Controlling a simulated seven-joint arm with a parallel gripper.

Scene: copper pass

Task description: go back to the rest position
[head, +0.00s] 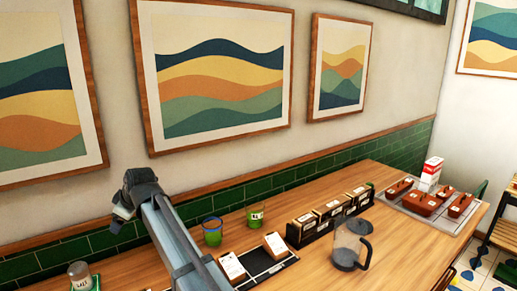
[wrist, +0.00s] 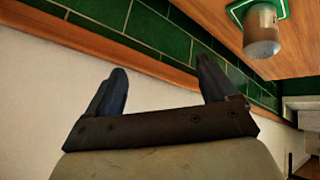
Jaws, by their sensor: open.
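My gripper (head: 127,208) is at the end of my raised grey arm, left of the middle in the head view, in front of the wall and above the counter. In the wrist view my gripper (wrist: 158,85) shows two dark fingers spread apart with nothing between them. Beyond the fingers are the wall and its green tiles. It touches nothing that I can see.
A salt shaker (head: 79,273) stands at the counter's lower left; a shaker also shows in the wrist view (wrist: 262,30). Green cups (head: 212,232), a black box row (head: 330,216), a glass jug (head: 350,245) and a tray (head: 450,222) with brown blocks stand rightward on the wooden counter (head: 410,262).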

